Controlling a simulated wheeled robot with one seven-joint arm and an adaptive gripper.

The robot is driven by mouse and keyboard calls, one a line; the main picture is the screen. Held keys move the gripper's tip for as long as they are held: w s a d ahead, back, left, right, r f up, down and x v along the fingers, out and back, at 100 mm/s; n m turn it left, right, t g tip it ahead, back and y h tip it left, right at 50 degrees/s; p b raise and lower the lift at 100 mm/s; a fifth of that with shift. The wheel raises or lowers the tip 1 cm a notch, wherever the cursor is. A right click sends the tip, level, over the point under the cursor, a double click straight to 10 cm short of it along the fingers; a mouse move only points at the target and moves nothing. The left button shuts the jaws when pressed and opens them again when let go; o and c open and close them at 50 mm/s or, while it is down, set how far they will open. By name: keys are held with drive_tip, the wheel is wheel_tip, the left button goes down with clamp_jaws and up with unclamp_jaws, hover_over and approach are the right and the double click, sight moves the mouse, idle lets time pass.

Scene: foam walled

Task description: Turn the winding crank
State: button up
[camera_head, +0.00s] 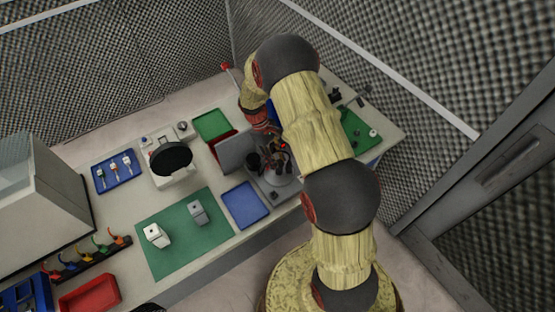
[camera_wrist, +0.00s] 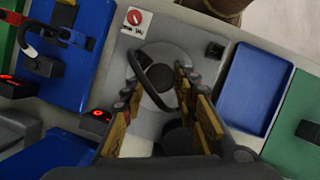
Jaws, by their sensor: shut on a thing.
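The winding crank (camera_wrist: 150,70) is a dark curved bar over a round grey disc (camera_wrist: 185,58) on a grey machine plate (camera_wrist: 113,75) in the wrist view. My gripper (camera_wrist: 157,86) is around the dark part of the crank, with one yellow-padded finger on each side. It is shut on it, though the fingers stand well apart and the exact contact is hard to see. In the head view my gripper (camera_head: 275,158) is low over the machine (camera_head: 287,190), and my arm and fingers partly hide the crank.
A blue tray (camera_head: 245,205) lies just left of the machine on the bench, near a green mat (camera_head: 165,262) with two white-grey blocks. A grey upright panel (camera_head: 234,150) stands close behind. A green mat (camera_head: 358,137) with small parts lies at the right. Foam walls enclose the bench.

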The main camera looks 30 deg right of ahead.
drive_tip(key=shift+s+a+n+t+h, duration=0.1)
drive_tip(key=shift+n+t+h, duration=0.15)
drive_tip(key=shift+n, duration=0.6)
drive_tip(key=shift+a+n+t+h, duration=0.15)
drive_tip(key=shift+n+h, duration=0.2)
drive_tip(key=shift+n, duration=0.5)
drive_tip(key=shift+d+n, duration=0.1)
drive_tip(key=shift+n, duration=0.4)
drive_tip(key=o, duration=1.1)
drive_tip(key=shift+o, duration=0.2)
drive_tip(key=v, duration=1.2)
drive_tip(key=shift+s, duration=0.1)
